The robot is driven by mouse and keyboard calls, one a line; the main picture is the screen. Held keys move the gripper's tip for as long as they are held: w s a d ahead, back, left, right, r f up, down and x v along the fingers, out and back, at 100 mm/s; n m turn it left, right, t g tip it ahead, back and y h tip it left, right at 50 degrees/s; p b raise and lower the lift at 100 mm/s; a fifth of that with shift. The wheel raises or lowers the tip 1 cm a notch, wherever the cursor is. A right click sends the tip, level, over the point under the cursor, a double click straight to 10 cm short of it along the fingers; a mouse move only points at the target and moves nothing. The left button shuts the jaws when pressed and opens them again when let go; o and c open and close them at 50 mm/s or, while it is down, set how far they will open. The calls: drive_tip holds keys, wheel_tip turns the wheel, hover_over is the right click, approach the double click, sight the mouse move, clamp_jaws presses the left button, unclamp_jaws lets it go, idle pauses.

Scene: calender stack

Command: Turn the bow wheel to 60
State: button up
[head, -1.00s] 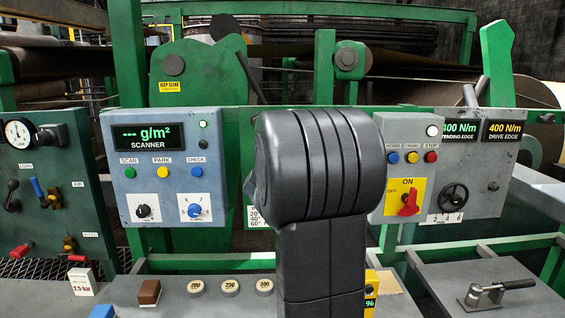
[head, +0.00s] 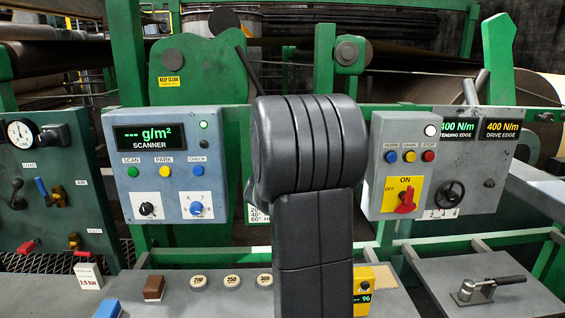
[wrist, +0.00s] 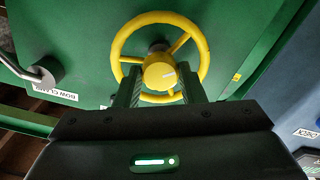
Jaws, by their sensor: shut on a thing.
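The yellow bow wheel (wrist: 117,47) shows in the wrist view on a green panel, with spokes and a round central hub carrying a small white mark. My gripper (wrist: 160,82) is shut on the wheel, with one dark finger on each side of the hub. The lower rim lies between the fingers. In the head view my own dark arm hides the wheel and the gripper. Part of a white scale plate (head: 258,214) with degree figures shows just left of the arm; the wheel's reading cannot be told.
A grey clamp lever (wrist: 40,73) with a bow clamp label sits left of the wheel in the wrist view. In the head view, the scanner box (head: 163,165) stands left of my arm and a switch box (head: 408,130) right. Buttons and small blocks lie on the console below.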

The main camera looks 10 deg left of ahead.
drive_tip(key=n+p, duration=0.6)
drive_tip(key=n, duration=2)
drive_tip(key=shift+p, duration=0.35)
drive_tip(key=shift+n, duration=0.4)
drive_tip(key=o, duration=1)
drive_tip(key=v, duration=1.4)
drive_tip(key=shift+b, duration=0.35)
